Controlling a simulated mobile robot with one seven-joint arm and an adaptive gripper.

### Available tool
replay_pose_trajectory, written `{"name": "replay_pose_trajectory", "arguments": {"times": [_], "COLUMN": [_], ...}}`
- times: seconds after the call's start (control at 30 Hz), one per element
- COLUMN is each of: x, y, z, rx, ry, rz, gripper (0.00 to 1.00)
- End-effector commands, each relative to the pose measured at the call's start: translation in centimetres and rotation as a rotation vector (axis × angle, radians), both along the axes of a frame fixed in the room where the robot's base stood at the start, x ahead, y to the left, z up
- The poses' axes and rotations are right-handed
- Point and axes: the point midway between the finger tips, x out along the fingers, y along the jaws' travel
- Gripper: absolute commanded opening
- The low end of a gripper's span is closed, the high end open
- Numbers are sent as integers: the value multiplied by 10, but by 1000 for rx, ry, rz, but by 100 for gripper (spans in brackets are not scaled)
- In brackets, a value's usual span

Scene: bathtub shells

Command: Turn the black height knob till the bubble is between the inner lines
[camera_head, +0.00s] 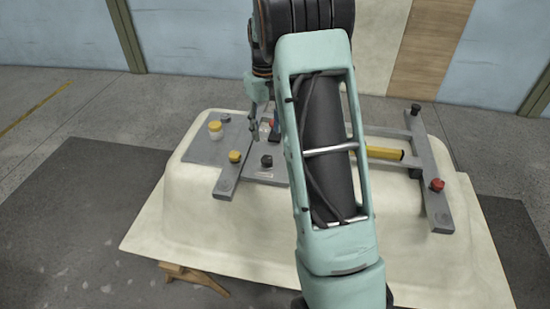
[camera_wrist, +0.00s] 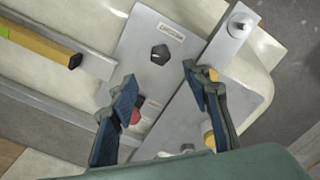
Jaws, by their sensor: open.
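A black knob (camera_head: 267,160) stands on the grey plate near a small label; in the wrist view this faceted knob (camera_wrist: 160,54) is just beyond my fingertips. Another black knob (camera_head: 416,108) is at the far right end of the frame; the label is too small to read, so I cannot tell which is the height knob. A yellow spirit level (camera_head: 385,152) lies along the frame and shows in the wrist view (camera_wrist: 45,45); its bubble cannot be made out. My gripper (camera_head: 262,133) is open and empty, with its fingers apart in the wrist view (camera_wrist: 160,73).
The grey frame (camera_head: 439,212) rests on an upturned cream bathtub shell (camera_head: 170,225). A red piece (camera_wrist: 135,117) lies near my left finger. My arm hides the middle.

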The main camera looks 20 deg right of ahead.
Motion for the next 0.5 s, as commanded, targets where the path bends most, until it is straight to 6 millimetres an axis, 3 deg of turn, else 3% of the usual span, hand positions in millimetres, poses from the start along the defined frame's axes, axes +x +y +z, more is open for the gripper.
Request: {"name": "replay_pose_trajectory", "arguments": {"times": [0.1, 0.27, 0.5], "x": [1, 0, 0], "y": [1, 2, 2], "z": [-5, -12, -53], "rx": [0, 2, 0], "ry": [-2, 1, 3], "rz": [-115, -165, -163], "gripper": [44, 44, 44]}}
